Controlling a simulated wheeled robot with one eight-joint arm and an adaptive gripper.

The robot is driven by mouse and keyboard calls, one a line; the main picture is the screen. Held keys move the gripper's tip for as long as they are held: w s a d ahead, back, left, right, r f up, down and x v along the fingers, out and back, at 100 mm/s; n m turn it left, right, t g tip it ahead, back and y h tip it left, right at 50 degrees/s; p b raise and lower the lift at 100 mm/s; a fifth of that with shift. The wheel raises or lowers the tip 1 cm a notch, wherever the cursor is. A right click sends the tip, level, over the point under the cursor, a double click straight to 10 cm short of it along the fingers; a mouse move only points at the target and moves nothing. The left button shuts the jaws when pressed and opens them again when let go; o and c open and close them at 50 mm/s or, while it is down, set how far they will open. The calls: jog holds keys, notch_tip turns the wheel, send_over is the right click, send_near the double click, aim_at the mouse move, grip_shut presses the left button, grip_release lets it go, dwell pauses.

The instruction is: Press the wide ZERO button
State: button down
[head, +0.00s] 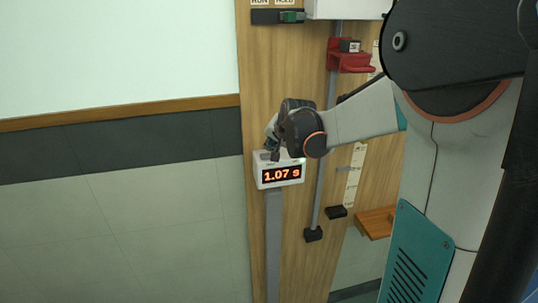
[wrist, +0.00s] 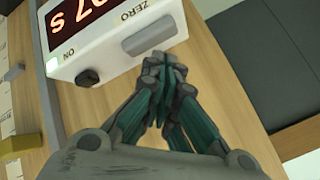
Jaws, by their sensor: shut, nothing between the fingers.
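The wide ZERO button (wrist: 150,35) is a grey bar on the top face of a white timer box. Its label ZERO is printed beside it in the wrist view. The timer box (head: 262,183) shows 1.07 s in orange digits in the head view; part of the display (wrist: 75,20) also shows in the wrist view. My gripper (wrist: 165,70) is shut and empty, its fingertips just beside the button in the picture. I cannot tell whether they touch it. In the head view my gripper (head: 274,155) is at the top of the box and hides the button.
The box is on a tall wooden board (head: 256,75) with a grey strip below it. A red bracket (head: 350,62) and a green switch (head: 291,17) are higher up. A green ON light (wrist: 52,67) glows near the display. Open floor (head: 120,230) lies to the left.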

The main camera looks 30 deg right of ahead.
jog(key=shift+f, duration=0.15)
dwell(0.4)
jog(key=shift+f+b, duration=0.3)
jog(key=shift+b, duration=0.1)
jog(key=shift+f, duration=0.2)
dwell(0.4)
jog(key=shift+r, duration=0.7)
notch_tip(320, 180, up, 6)
jog(key=p, duration=0.3)
jog(key=shift+p, duration=0.4)
dwell(0.7)
